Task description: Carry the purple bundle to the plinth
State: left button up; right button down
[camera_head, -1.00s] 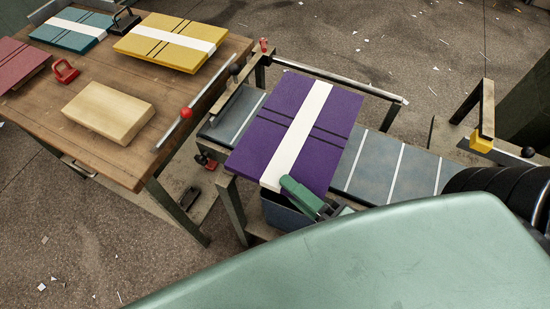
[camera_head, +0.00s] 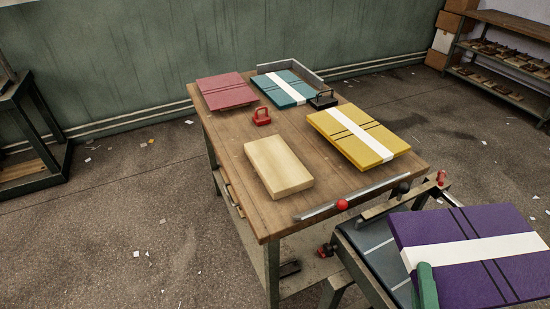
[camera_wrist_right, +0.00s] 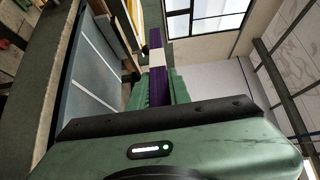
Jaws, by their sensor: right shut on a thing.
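The purple bundle (camera_head: 470,278), a flat stack with a white band and thin dark lines, is at the lower right of the head view, partly cut off by the frame edge. My right gripper (camera_head: 427,287) shows as a green finger at its near edge, shut on it. In the right wrist view the bundle (camera_wrist_right: 155,88) shows edge-on at the green fingers (camera_wrist_right: 160,90). The bundle appears above the grey feeder bed; I cannot tell if they touch. A bare, pale wooden block (camera_head: 278,166), the likely plinth, lies on the table. My left gripper is not in view.
The wooden table (camera_head: 225,131) also bears a yellow bundle (camera_head: 378,148), a teal bundle (camera_head: 278,92), a red board stack (camera_head: 226,93) and red and black handled tools. A red-knobbed bar (camera_head: 318,211) lines the near edge. The feeder bed (camera_head: 370,250) adjoins it.

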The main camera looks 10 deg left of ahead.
aim_at(276, 160)
jog(key=i+j+z, duration=0.1)
jog(key=j+z, duration=0.2)
jog(key=j, duration=1.35)
jog(key=j+z, duration=0.3)
jog(key=j, duration=1.35)
